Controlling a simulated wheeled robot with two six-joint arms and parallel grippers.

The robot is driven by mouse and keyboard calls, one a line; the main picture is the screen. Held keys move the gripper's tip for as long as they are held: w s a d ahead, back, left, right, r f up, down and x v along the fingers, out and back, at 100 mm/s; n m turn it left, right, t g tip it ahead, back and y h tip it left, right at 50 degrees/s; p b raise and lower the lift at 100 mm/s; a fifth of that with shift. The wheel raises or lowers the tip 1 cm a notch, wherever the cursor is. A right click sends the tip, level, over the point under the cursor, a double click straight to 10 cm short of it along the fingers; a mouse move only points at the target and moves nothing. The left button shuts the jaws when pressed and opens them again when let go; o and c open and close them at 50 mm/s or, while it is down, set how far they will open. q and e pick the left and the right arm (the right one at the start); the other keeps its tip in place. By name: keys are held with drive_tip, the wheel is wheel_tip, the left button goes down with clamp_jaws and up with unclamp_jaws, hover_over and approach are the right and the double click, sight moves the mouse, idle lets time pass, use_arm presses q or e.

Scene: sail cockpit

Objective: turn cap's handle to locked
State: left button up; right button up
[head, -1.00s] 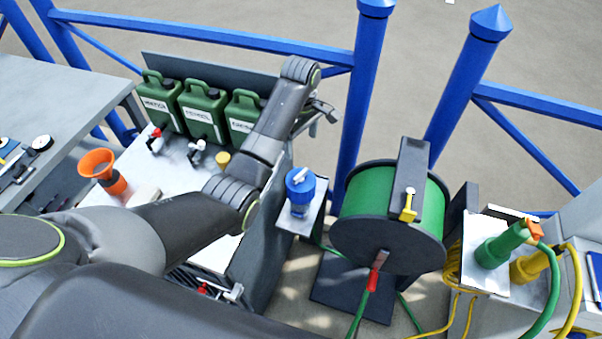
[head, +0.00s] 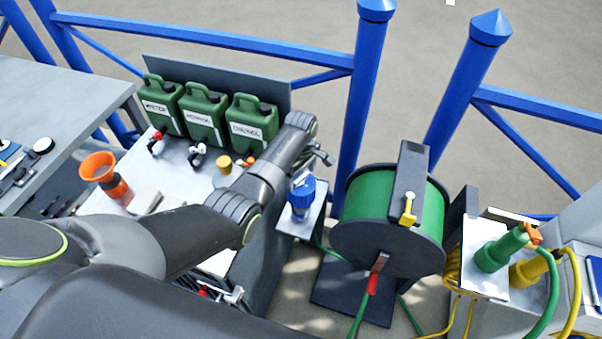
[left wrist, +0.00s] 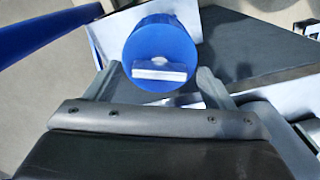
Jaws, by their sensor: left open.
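The blue cap (head: 301,204) stands upright on a small pale shelf (head: 290,224) beside the hose reel. In the left wrist view the cap (left wrist: 146,48) shows from above, with its white bar handle (left wrist: 159,70) lying across the picture. My left gripper (head: 318,160) is above and close to the cap. In the left wrist view its two fingers (left wrist: 153,80) are apart, one at each side of the cap's near edge, with nothing between them that I can see held. Contact with the handle does not show. My right gripper is not in view.
A green hose reel (head: 390,220) stands right of the shelf, and a blue post (head: 362,110) rises behind. Green canisters (head: 203,115), an orange funnel (head: 103,168) and small valves (head: 197,155) are on the left bench. Green and yellow plugs (head: 497,250) stand at right.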

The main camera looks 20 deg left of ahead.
use_arm(q)
drive_tip(key=c, duration=1)
